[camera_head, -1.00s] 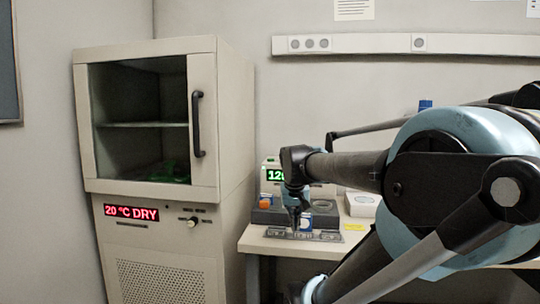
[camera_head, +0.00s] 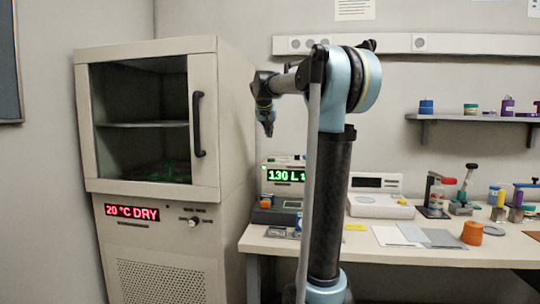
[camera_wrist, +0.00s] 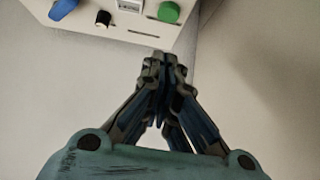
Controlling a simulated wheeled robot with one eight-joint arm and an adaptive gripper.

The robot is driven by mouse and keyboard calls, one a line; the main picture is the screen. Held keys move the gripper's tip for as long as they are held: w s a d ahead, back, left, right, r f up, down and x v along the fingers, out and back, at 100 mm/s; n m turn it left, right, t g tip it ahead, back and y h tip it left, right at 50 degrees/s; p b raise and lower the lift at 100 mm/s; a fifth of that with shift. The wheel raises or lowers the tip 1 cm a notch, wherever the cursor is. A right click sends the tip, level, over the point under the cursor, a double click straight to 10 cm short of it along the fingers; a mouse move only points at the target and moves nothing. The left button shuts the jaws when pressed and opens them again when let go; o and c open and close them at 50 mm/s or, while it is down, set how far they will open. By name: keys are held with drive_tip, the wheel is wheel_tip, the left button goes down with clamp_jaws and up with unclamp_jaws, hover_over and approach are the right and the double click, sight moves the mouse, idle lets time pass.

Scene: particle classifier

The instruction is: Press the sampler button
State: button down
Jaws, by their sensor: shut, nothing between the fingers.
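The sampler (camera_head: 285,172), a pale box with a green lit display reading about "130 L", stands at the left end of the bench, beside the cabinet. The wrist view shows a pale panel (camera_wrist: 120,22) with a green round button (camera_wrist: 168,12), a black knob (camera_wrist: 103,19) and a blue part (camera_wrist: 62,8); it looks like the sampler's front. My gripper (camera_head: 268,131) is raised above the sampler, pointing down, in the head view. In the wrist view my gripper (camera_wrist: 163,62) is shut and empty, its tips just below the panel's edge and apart from the button in the picture.
A tall cabinet (camera_head: 235,120) stands left of the bench (camera_head: 390,254). A dark tray (camera_head: 272,216) and small parts lie before the sampler. A white instrument (camera_head: 385,207) stands to its right, with several jars and tools farther right. A shelf (camera_head: 460,117) hangs at the right.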

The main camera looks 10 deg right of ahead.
drive_tip(key=shift+w+r, duration=0.2)
hover_over(271, 159)
drive_tip(key=f, duration=0.7)
drive_tip(key=shift+w+d, duration=0.15)
drive_tip(key=shift+w, duration=0.25)
wheel_tip(271, 159, down, 3)
drive_tip(key=shift+w, duration=0.1)
drive_tip(key=shift+f, duration=0.55)
